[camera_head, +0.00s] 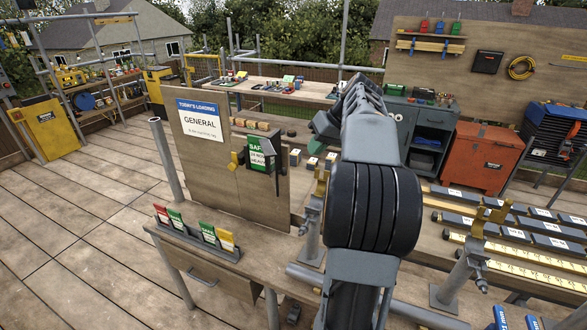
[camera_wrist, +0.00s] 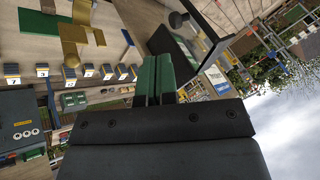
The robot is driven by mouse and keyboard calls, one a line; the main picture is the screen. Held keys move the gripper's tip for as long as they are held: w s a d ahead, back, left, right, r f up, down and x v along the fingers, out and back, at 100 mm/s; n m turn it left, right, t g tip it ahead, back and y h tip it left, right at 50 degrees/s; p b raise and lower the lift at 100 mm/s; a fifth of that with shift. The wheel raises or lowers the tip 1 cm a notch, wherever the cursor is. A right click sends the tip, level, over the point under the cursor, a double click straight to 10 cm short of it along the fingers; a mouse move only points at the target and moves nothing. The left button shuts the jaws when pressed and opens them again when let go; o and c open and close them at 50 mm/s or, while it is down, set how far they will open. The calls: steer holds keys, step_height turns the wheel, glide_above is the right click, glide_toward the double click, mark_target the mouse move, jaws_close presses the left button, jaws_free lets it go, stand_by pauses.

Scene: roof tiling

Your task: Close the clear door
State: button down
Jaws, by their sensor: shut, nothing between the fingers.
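A dark-framed case (camera_head: 262,153) with a green card inside is fixed to the upright wooden board, left of my arm. A dark strip (camera_head: 284,158) stands out at its right side; it looks like the edge of the clear door, swung open. In the wrist view a black-edged panel with a round knob (camera_wrist: 178,19) stands ahead and to the right of my gripper (camera_wrist: 155,68). This looks like the clear door, standing out from the board. My gripper's green fingers are together and empty, apart from the panel. In the head view my arm hides the fingers or leaves them unclear.
A rack of coloured cards (camera_head: 197,234) sits on the near bench. Metal posts with yellow brackets (camera_head: 493,213) stand to the right. The floor at left is clear.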

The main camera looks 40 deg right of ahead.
mark_target(273, 167)
steer(key=w+p+x, duration=0.1)
steer(key=p+x, duration=0.1)
steer(key=x, duration=0.8)
steer(key=shift+r+t, duration=0.3)
steer(key=shift+a, duration=0.1)
steer(key=shift+s, duration=0.15)
